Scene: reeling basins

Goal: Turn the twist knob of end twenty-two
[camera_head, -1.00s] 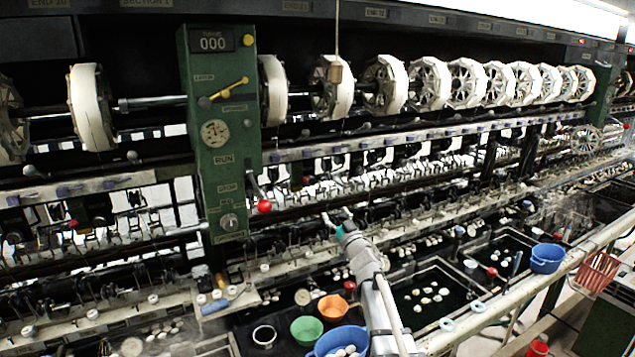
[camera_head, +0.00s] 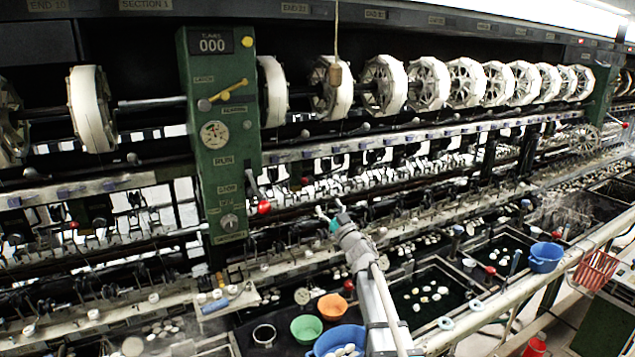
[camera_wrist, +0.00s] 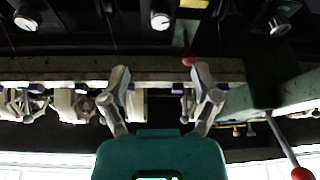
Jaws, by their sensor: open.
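My gripper (camera_head: 329,207) is open and empty, in front of the reeling machine, to the right of the green control column. In the wrist view my gripper (camera_wrist: 160,72) has its two fingers spread, with nothing between them. Beyond the fingertips, pale twist knobs on dark mounts show along the top: a middle knob (camera_wrist: 160,19) in line with the gap, a left knob (camera_wrist: 27,19) and a right knob (camera_wrist: 280,23). All are apart from the fingers. No end number is readable beside them.
The green column (camera_head: 215,130) carries a red-balled lever (camera_head: 263,207), also near in the wrist view (camera_wrist: 300,174). A pale rail (camera_wrist: 60,69) crosses behind the fingers. Below stand a blue bowl (camera_head: 318,350), a green bowl (camera_head: 306,328) and an orange bowl (camera_head: 332,306).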

